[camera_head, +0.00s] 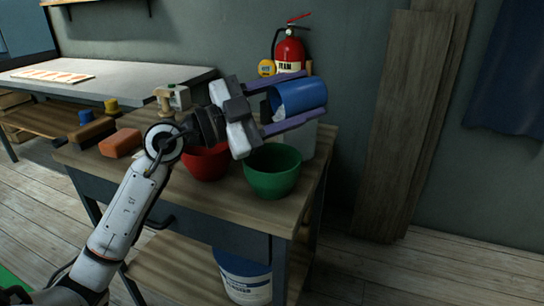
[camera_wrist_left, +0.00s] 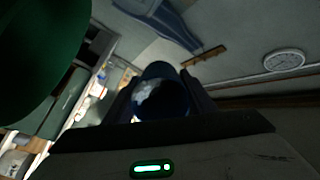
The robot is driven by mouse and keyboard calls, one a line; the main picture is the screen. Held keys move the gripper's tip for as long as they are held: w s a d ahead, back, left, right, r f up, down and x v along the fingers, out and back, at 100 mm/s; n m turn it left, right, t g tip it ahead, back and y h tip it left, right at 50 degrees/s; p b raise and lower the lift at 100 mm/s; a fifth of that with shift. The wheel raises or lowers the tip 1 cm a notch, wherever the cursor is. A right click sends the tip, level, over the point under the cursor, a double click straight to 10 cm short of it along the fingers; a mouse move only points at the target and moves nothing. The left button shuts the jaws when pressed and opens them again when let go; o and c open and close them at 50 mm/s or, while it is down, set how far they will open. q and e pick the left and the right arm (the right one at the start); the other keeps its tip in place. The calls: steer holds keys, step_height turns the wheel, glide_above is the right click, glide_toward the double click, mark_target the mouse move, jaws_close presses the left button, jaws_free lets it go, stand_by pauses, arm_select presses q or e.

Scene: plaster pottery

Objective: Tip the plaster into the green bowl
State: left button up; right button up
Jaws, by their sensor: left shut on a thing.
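My left gripper (camera_head: 314,96) is shut on a blue cup (camera_head: 302,92), with one finger on each side. The cup is tipped onto its side above the workbench, its mouth facing left in the head view. White plaster (camera_head: 281,101) shows inside the mouth. The green bowl (camera_head: 272,176) stands upright on the bench below the cup. I cannot see any plaster in it. In the left wrist view the cup (camera_wrist_left: 168,72) shows white plaster (camera_wrist_left: 150,90) inside, and the green bowl (camera_wrist_left: 38,55) fills the upper left. My right gripper is out of view.
A red bowl (camera_head: 206,165) stands left of the green bowl, partly behind my arm. An orange block (camera_head: 120,143) lies further left on the wooden workbench (camera_head: 215,213). A fire extinguisher (camera_head: 290,50) is behind the cup. A bucket (camera_head: 244,278) sits on the lower shelf.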

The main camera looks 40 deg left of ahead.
mark_target(287, 84)
arm_select(q)
steer(key=shift+s+a+r+t+h+b, duration=0.15)
steer(key=shift+r+t+h+b, duration=0.1)
steer(key=shift+r+t, duration=0.25)
steer(key=shift+s+a+r+t+h+b, duration=0.15)
steer(key=shift+r+t+h, duration=0.15)
steer(key=shift+r, duration=0.3)
steer(key=shift+s+r+t+h+b, duration=0.15)
steer(key=shift+r+t+h, duration=0.1)
steer(key=shift+r+t, duration=0.25)
stand_by(1.7)
steer(key=shift+f+g, duration=0.2)
steer(key=shift+g, duration=0.1)
steer(key=shift+s+a+r+t+h+b, duration=0.15)
steer(key=shift+s+r+t+h+b, duration=0.1)
steer(key=shift+r+t+b, duration=0.45)
steer(key=shift+s+a+r+t+h+b, duration=0.2)
steer(key=shift+r+t+b, duration=0.3)
steer(key=shift+r+t, duration=0.4)
stand_by(2.7)
